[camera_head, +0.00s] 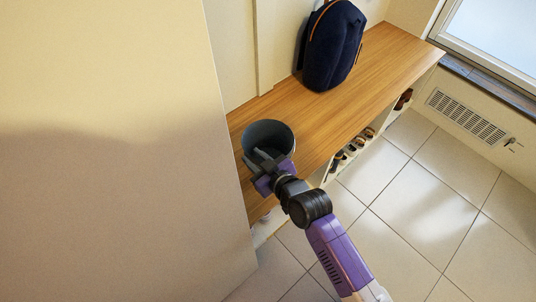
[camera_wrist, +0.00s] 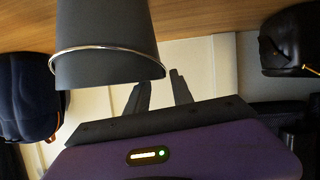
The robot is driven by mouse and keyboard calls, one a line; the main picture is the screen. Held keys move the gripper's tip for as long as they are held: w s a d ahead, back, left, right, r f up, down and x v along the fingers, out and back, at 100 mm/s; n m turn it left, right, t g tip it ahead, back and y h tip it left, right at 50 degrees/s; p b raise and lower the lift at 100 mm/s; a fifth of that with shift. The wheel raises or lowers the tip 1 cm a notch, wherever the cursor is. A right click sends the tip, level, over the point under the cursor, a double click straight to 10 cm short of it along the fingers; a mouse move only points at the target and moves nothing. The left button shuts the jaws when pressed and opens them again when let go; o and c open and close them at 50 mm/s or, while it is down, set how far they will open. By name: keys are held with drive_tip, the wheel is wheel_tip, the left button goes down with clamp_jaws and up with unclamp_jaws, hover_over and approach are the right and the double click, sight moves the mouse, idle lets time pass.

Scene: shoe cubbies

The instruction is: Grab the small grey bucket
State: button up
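The small grey bucket (camera_head: 268,132) stands upright near the left end of the wooden bench top. In the wrist view the bucket (camera_wrist: 105,45) shows upside down at the upper left, with a thin metal ring around it near its rim. My gripper (camera_head: 262,157) is at the bucket's near side, its dark fingers overlapping the rim and opening in the head view. I cannot tell whether a finger touches the bucket.
A dark blue backpack (camera_head: 333,45) stands farther along the wooden bench (camera_head: 375,70). Shoes (camera_head: 353,147) sit in cubbies below. A large pale panel (camera_head: 120,150) rises close on the left. Another dark bag (camera_wrist: 290,45) shows at the wrist view's right. The tiled floor (camera_head: 425,200) is clear.

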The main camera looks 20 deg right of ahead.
sight(250, 155)
drive_tip(key=x, duration=0.3)
drive_tip(key=shift+w+f, duration=0.1)
clamp_jaws()
drive_tip(key=shift+d+f, duration=0.1)
drive_tip(key=shift+f, duration=0.1)
idle(1.2)
